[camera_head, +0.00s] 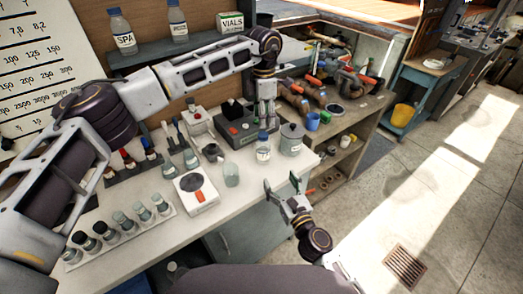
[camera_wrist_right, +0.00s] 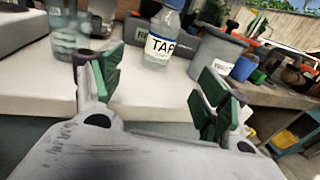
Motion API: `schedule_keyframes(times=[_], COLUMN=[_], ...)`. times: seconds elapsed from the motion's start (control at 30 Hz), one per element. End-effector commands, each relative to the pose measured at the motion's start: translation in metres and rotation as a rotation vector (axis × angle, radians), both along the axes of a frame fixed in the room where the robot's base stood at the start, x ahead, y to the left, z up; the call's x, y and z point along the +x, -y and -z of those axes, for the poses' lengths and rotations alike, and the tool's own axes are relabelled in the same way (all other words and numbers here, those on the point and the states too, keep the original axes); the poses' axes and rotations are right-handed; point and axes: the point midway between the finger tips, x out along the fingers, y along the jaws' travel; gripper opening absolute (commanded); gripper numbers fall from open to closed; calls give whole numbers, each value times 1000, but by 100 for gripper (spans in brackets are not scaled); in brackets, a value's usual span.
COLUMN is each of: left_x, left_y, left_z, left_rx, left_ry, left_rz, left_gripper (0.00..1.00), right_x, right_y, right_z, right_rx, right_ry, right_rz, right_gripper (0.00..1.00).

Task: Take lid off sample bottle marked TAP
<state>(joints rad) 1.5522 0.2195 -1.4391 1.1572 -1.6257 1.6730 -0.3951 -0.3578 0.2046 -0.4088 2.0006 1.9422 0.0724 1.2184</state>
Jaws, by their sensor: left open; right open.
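The sample bottle marked TAP (camera_head: 263,150) stands upright on the white bench, clear with a blue lid (camera_head: 263,136). In the right wrist view the TAP bottle (camera_wrist_right: 160,48) stands ahead, its label facing me; the lid (camera_wrist_right: 174,4) is cut by the top edge. The lid is on the bottle. My left gripper (camera_head: 267,121) points down just above the lid, open; whether it touches the lid is hard to tell. My right gripper (camera_head: 285,188) is open and empty in front of the bench edge; its green-padded fingers (camera_wrist_right: 160,92) frame the bottle from a distance.
A glass beaker (camera_head: 231,175) and a white stirrer plate (camera_head: 196,193) are to the left. A grey-and-red device (camera_head: 238,130) is behind. A rack of vials (camera_head: 122,228) lies along the front left.

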Motion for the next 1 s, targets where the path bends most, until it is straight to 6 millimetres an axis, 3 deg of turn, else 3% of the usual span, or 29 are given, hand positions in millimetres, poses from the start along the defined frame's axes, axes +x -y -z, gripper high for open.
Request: schedule_keyframes(times=[0.67,1.0], left_x=[1,1], left_y=[-1,-1], left_z=[-2,-2], left_rx=[14,14], left_ry=[7,6], left_rz=[6,6], left_gripper=[50,50], right_x=[1,12], right_y=[-1,-6], right_z=[-2,-2], right_rx=[15,14], right_ry=[-3,-2], right_rz=[0,-1], right_gripper=[75,75])
